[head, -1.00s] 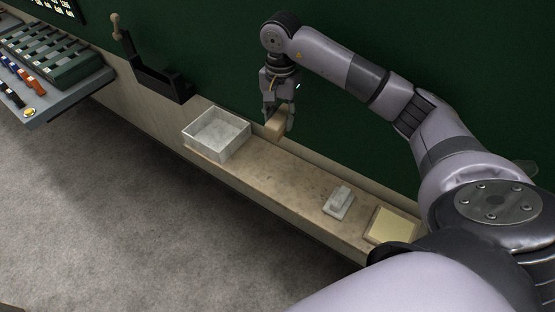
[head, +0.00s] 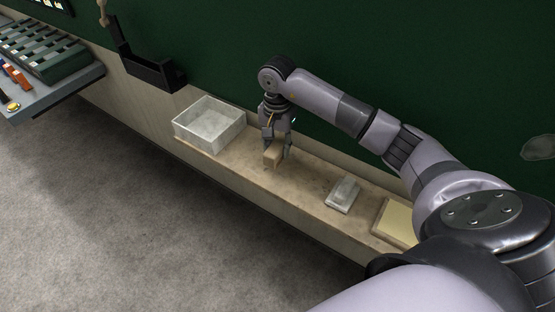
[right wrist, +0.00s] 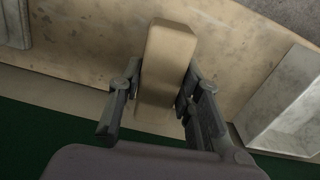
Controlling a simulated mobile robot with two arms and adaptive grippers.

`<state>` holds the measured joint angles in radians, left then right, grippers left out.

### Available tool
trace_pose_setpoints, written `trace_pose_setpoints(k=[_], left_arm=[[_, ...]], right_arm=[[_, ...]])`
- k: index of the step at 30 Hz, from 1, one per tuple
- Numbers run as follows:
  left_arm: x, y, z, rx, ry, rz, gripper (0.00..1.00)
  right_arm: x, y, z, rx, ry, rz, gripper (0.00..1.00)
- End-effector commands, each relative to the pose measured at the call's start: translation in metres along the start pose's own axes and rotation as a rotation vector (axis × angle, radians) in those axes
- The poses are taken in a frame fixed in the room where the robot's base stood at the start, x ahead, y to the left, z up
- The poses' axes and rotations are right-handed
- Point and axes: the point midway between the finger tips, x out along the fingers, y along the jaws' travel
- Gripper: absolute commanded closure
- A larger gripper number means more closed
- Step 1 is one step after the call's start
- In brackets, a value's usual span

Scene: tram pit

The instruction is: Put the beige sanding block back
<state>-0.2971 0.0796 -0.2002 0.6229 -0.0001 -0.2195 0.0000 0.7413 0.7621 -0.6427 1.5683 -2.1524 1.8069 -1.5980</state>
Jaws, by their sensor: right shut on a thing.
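The beige sanding block (head: 272,156) is held in my right gripper (head: 275,146), over the beige ledge (head: 300,185). In the right wrist view the block (right wrist: 167,62) stands between the two fingers of the gripper (right wrist: 158,100), which are shut on its sides. I cannot tell whether the block touches the ledge. My left gripper is not in view.
An open clear-walled box (head: 208,126) stands on the ledge, left of the gripper. A grey-white block (head: 343,194) and a tray with a pale yellow pad (head: 397,222) lie to the right. A black holder (head: 152,74) is on the wall at left. The ledge between gripper and grey-white block is bare.

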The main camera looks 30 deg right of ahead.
Motion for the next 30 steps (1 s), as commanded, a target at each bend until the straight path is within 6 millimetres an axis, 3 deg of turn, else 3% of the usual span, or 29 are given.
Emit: trace_pose_setpoints(k=[7, 14, 15, 24, 30], left_arm=[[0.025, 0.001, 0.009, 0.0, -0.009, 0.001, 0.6], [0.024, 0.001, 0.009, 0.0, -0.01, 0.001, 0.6], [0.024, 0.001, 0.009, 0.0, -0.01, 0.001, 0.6], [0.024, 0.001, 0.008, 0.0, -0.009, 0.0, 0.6], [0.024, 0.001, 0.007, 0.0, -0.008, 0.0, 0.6]], right_arm=[[0.037, 0.0, 0.0, 0.0, 0.0, 0.0, 0.9], [0.038, 0.0, 0.0, 0.0, 0.0, 0.0, 0.9], [0.038, 0.0, 0.0, 0.0, 0.0, 0.0, 0.67], [0.037, 0.0, 0.0, 0.0, 0.0, 0.0, 0.48], [0.037, 0.0, 0.0, 0.0, 0.0, 0.0, 0.48]])
